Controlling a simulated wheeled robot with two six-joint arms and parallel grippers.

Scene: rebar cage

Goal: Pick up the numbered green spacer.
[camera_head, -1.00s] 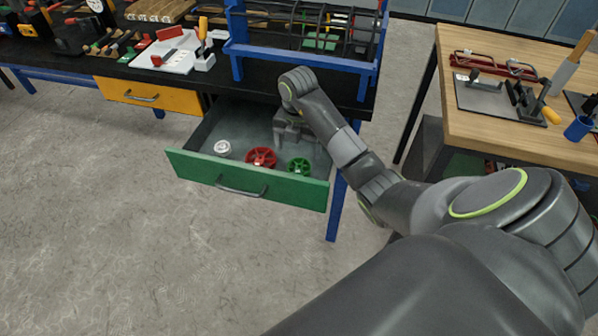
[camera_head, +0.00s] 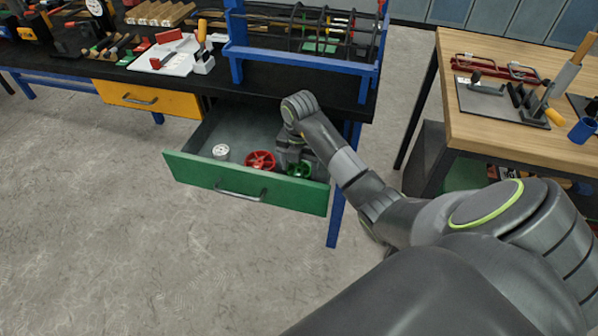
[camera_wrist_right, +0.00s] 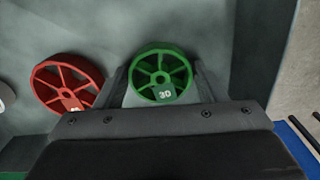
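The green spacer (camera_head: 299,170) is a spoked wheel in the open drawer, at its front right, partly hidden by my right gripper in the head view. In the right wrist view the spacer (camera_wrist_right: 163,73) bears the number 30 and lies between the two fingers. My right gripper (camera_wrist_right: 160,80) is open, with one finger on either side of the spacer and a small gap to each. In the head view my right gripper (camera_head: 294,160) is down inside the drawer at the spacer. My left gripper is not in view.
A red spoked wheel (camera_head: 260,161) and a white round piece (camera_head: 221,152) lie to the left in the drawer. The green drawer front (camera_head: 200,173) stands pulled out below the black bench. The blue rebar frame (camera_head: 300,57) stands above. A wooden table (camera_head: 500,135) is at the right.

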